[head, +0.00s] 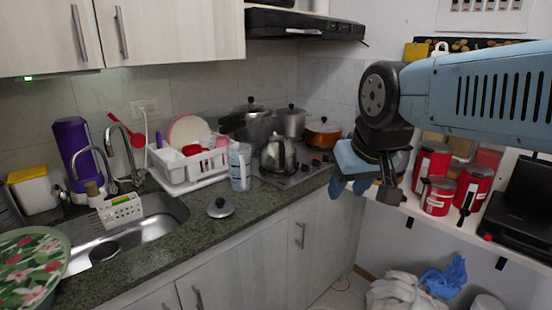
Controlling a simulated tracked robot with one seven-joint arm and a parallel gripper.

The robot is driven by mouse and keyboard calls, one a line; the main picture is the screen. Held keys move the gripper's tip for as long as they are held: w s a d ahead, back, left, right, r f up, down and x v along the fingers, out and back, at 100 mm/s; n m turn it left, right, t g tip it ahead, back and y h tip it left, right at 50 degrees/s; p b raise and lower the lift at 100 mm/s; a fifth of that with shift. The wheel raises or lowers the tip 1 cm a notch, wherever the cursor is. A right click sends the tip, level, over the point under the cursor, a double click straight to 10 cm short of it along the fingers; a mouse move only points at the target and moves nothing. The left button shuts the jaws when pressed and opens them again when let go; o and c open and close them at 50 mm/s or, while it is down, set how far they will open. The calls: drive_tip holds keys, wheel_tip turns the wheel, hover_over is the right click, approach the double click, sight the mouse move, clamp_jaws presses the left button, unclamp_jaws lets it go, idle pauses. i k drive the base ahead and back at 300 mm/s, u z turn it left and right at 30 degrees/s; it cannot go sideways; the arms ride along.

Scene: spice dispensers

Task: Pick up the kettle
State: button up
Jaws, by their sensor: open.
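A silver kettle (278,157) with a dark handle stands upright on the near left part of the stove (308,170), at the back of the counter.
Pots (291,121) and an orange pan (323,133) crowd the stove behind the kettle. Red canisters (438,195) stand on the right shelf. A range hood (302,24) hangs above.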

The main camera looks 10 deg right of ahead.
sight(277, 153)
drive_tip(key=z, duration=0.05)
drive_tip(key=i, duration=0.75)
drive_tip(key=z, duration=0.7)
drive_tip(key=i, duration=0.45)
drive_tip(key=z, duration=0.25)
drive_tip(key=k, duration=0.9)
drive_tip(key=z, duration=0.2)
drive_tip(key=i, duration=0.9)
drive_tip(key=u, duration=0.1)
